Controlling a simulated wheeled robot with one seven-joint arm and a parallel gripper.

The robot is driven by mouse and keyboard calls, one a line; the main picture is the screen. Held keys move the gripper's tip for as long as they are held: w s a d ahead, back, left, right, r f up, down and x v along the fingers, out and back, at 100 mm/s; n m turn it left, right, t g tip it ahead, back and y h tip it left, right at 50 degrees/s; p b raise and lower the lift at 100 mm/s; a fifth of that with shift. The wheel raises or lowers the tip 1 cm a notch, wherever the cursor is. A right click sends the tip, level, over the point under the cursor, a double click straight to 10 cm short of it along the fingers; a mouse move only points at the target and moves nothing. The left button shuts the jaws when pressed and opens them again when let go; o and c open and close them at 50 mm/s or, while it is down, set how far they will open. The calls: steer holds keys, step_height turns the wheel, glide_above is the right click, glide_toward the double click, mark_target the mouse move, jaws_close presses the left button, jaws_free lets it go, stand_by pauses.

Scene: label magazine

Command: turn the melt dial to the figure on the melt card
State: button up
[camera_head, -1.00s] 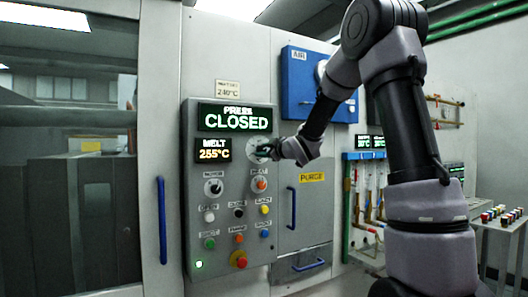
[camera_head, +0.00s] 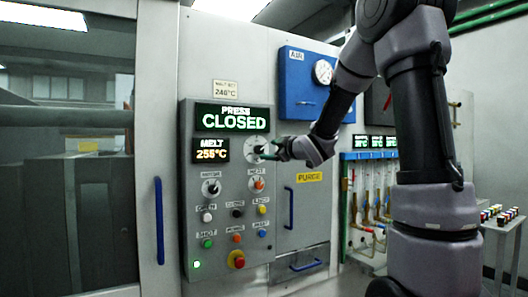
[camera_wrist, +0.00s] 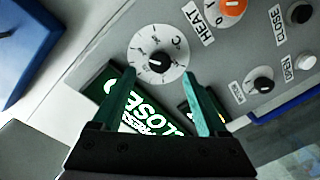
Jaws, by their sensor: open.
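The melt dial (camera_head: 257,149) is a white round scale with a black knob, right of the melt display on the grey control panel. It also shows in the wrist view (camera_wrist: 158,58), marked °C. The melt display (camera_head: 211,150) reads 255°C. The melt card (camera_head: 225,89), above the panel, reads 24-something °C; its last digit is blurred. My gripper (camera_head: 275,150) is just right of the dial. In the wrist view its two green fingers (camera_wrist: 160,84) are apart, with nothing between them, and the knob lies beyond their tips.
The press display (camera_head: 232,118) reads CLOSED. Below the dial are the heat switch (camera_head: 257,184), the motor switch (camera_head: 211,188), several coloured buttons and a red stop button (camera_head: 236,259). A blue air box (camera_head: 308,83) is at upper right. Blue door handles (camera_head: 160,220) stick out.

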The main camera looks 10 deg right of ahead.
steer(key=shift+v, duration=2.2)
steer(key=shift+d, duration=0.1)
steer(key=s+d+f+m+g+h, duration=0.1)
steer(key=s+d+m+g+h, duration=0.2)
steer(key=s+d+m+h, duration=0.55)
steer(key=s+a+f+m+g+y, duration=0.2)
steer(key=s+a+f+m+g, duration=0.1)
steer(key=s, duration=0.8)
steer(key=s+a+f+m+g+y, duration=0.2)
steer(key=s+m, duration=0.4)
steer(key=s, duration=0.5)
steer(key=shift+a+f+g+y, duration=0.35)
steer(key=shift+a+f+g, duration=0.35)
steer(key=shift+a+f, duration=0.2)
